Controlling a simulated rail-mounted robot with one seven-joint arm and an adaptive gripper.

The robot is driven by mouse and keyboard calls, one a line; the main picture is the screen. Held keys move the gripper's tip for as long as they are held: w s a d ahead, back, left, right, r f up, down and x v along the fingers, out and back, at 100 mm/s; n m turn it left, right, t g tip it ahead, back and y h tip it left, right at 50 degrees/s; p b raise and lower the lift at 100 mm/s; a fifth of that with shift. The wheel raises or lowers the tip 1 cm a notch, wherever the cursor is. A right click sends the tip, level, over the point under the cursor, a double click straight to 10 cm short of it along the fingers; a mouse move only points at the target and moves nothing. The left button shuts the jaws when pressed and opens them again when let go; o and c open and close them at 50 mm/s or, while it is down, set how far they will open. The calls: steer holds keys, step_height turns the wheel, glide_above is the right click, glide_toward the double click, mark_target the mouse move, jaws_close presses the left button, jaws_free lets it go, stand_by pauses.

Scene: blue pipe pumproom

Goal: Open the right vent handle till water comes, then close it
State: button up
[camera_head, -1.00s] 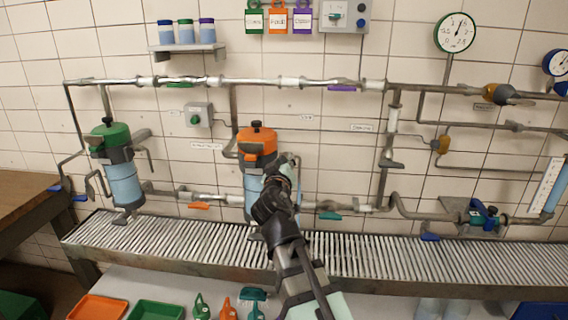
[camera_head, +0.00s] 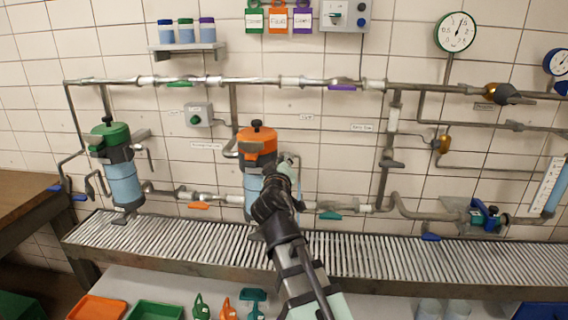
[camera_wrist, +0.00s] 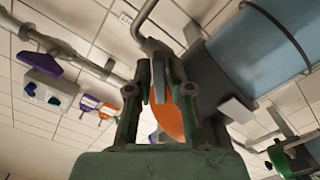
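The left one has a green lid (camera_head: 109,134) and the right one has an orange lid (camera_head: 257,141). My gripper (camera_head: 288,164) is at the right side of the orange-lidded vessel (camera_head: 252,183), just below its lid, and hides part of that side. In the wrist view my gripper's fingers (camera_wrist: 164,78) are close together beside the vessel's dark collar and a bent grey pipe (camera_wrist: 150,35). A narrow grey piece shows between the fingertips, but I cannot tell whether they grip it.
A pipe run (camera_head: 300,83) crosses the wall above, and a lower pipe with orange (camera_head: 198,205) and teal (camera_head: 330,215) handles runs behind the bench. The slatted bench (camera_head: 400,252) is clear on the right. Orange (camera_head: 97,308) and green trays lie below in front.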

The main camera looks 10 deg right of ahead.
stand_by(0.3)
step_height(320, 180, up, 10)
stand_by(0.6)
